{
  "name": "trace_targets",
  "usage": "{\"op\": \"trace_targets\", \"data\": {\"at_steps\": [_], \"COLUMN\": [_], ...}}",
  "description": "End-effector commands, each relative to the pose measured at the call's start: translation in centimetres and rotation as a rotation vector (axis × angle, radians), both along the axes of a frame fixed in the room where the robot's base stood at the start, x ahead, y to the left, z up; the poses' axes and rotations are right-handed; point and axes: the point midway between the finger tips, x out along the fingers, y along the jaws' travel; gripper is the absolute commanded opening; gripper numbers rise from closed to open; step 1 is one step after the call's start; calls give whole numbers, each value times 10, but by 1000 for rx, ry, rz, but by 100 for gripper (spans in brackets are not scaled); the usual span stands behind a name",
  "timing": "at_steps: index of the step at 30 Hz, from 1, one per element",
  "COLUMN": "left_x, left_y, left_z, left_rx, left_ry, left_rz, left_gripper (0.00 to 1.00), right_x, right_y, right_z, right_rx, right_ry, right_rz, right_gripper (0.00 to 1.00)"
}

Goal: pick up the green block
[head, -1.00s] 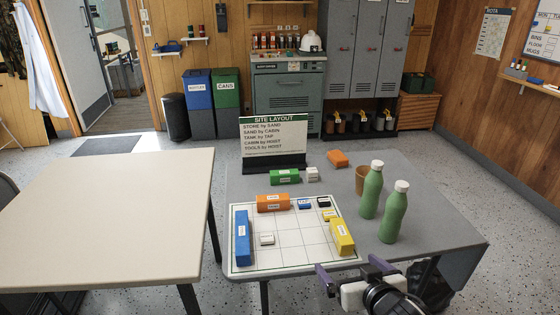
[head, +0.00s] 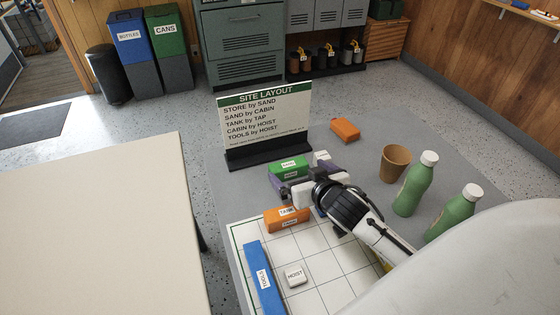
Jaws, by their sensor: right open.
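The green block (head: 289,167) with a white label lies on the grey table (head: 208,190), in front of the sign board. My right gripper (head: 302,180) reaches in from the lower right, its purple fingers open near the block. One finger is close to the block's near left side, the other near a white block (head: 322,157). I cannot tell whether any finger touches the green block. The wrist hides part of the grid board. My left gripper is not in view.
A site layout sign (head: 263,122) stands behind. Another orange block (head: 345,130), a brown cup (head: 395,163) and two green bottles (head: 415,184) stand to the right.

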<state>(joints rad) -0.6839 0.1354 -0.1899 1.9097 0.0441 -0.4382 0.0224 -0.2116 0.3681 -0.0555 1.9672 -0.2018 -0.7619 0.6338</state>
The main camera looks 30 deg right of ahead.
Motion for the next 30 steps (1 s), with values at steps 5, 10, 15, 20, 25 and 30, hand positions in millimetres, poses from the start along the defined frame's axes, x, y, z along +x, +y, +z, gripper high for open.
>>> {"op": "trace_targets", "data": {"at_steps": [5,10,15,20,25,30], "left_x": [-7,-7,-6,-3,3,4], "left_y": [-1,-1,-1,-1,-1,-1], "left_z": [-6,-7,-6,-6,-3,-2], "left_rx": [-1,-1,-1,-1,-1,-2], "left_ry": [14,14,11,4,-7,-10], "left_rz": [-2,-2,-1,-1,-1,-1], "left_gripper": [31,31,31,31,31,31], "right_x": [22,32,53,68,71,71], "right_y": [-5,-7,-9,-12,-12,-12], "right_z": [-12,-17,-30,-39,-41,-41], "right_rx": [-3,-1,-2,-1,-1,-1], "right_ry": [-1,-1,0,-1,-1,-1], "right_rz": [0,0,0,0,0,0], "right_gripper": [100,100,100,100,100,93]}}
